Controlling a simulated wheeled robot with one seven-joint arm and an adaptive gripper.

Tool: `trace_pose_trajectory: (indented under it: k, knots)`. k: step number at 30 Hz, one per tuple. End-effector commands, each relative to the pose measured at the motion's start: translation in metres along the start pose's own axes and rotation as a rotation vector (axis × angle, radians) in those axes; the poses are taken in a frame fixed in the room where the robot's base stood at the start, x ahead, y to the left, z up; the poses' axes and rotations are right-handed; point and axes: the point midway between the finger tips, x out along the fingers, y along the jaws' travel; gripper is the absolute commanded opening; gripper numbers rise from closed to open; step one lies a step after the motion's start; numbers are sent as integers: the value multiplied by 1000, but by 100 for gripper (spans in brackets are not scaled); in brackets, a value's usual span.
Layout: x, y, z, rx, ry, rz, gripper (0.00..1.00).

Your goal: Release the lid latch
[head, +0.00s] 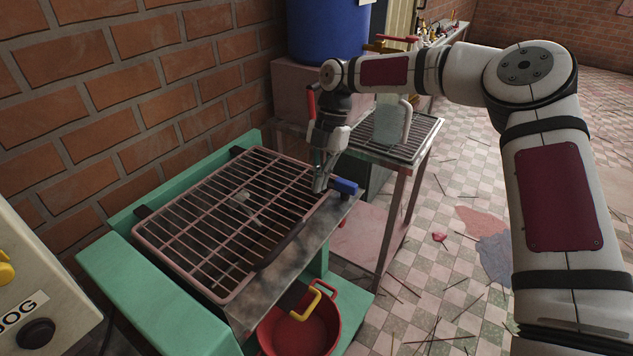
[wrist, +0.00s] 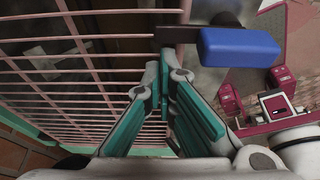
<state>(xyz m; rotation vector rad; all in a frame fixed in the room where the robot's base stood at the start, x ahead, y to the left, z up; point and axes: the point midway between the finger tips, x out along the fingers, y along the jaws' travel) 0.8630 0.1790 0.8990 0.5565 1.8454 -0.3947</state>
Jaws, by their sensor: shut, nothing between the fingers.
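The lid is a pinkish wire grille (head: 225,215) lying over the green machine's opening. A blue latch handle (head: 344,187) sits at the grille's right corner, on the machine's metal edge. In the wrist view the blue handle (wrist: 240,47) is at the upper right, with a dark bar running left from it across the grille's rim. My gripper (head: 319,187) points down beside the handle, on its left. In the wrist view my gripper (wrist: 165,65) is shut and empty, its tips close to the dark bar. I cannot tell whether they touch it.
A red pot (head: 300,325) with a yellow handle stands below the machine's front edge. A metal rack table (head: 425,130) and a blue barrel (head: 325,30) stand behind. A brick wall (head: 90,100) borders the left; a control box (head: 40,280) is near left.

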Motion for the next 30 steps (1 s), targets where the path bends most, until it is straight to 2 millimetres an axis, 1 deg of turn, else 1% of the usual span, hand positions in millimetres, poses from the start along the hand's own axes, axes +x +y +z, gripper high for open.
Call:
trace_pose_trajectory:
  k: [8,30]
  knots:
    - [0,0,0,4,-1,1,0]
    - [-3,3,8,127,-1,45,0]
